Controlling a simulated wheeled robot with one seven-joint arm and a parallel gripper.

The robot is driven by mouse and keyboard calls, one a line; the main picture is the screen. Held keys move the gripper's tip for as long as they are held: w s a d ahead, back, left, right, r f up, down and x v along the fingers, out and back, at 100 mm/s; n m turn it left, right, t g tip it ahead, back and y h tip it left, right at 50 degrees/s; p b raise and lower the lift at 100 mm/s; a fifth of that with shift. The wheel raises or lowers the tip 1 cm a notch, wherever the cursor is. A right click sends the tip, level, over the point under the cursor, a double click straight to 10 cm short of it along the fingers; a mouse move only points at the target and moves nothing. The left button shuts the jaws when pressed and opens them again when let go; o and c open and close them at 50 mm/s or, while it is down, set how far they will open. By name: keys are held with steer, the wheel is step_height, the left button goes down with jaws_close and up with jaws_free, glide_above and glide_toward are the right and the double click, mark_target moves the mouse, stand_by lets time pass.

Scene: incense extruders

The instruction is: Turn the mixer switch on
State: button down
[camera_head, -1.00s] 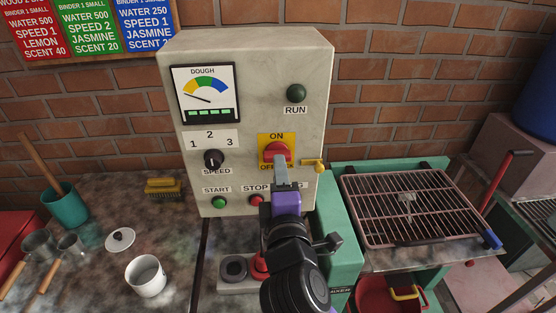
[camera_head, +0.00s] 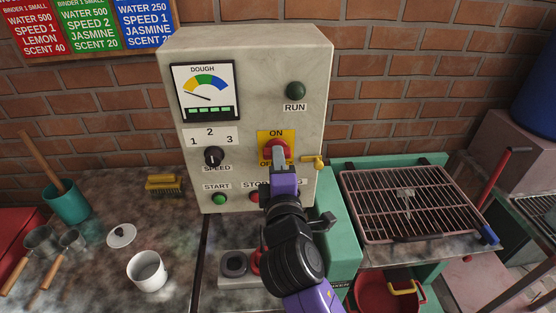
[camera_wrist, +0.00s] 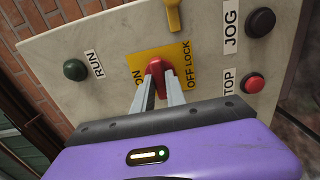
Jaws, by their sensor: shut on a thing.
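The mixer switch (camera_head: 272,147) is a red rotary knob on a yellow plate marked ON at the top and OFF below, on the front of a pale control box (camera_head: 250,50). My gripper (camera_head: 279,150) is at the switch and covers its lower part in the head view. In the wrist view the red knob (camera_wrist: 157,69) sits between the two grey fingers of my gripper (camera_wrist: 157,80), which are shut on it. The wrist view shows the plate's ON and OFF LOCK labels on either side of the knob. The RUN lamp (camera_head: 296,90) looks dark green.
A yellow lever (camera_head: 313,162) sticks out just right of the switch. A speed dial (camera_head: 214,157) and a green START button (camera_head: 219,198) are to the left. The STOP button (camera_wrist: 253,84) is close to my gripper. A wire rack (camera_head: 410,200) stands right.

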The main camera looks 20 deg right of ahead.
steer(key=shift+f+m, duration=0.1)
steer(key=shift+m, duration=0.2)
steer(key=shift+m+b, duration=6.15)
steer(key=shift+m, duration=2.45)
steer(key=c, duration=1.4)
jaws_free()
steer(key=shift+o, duration=0.2)
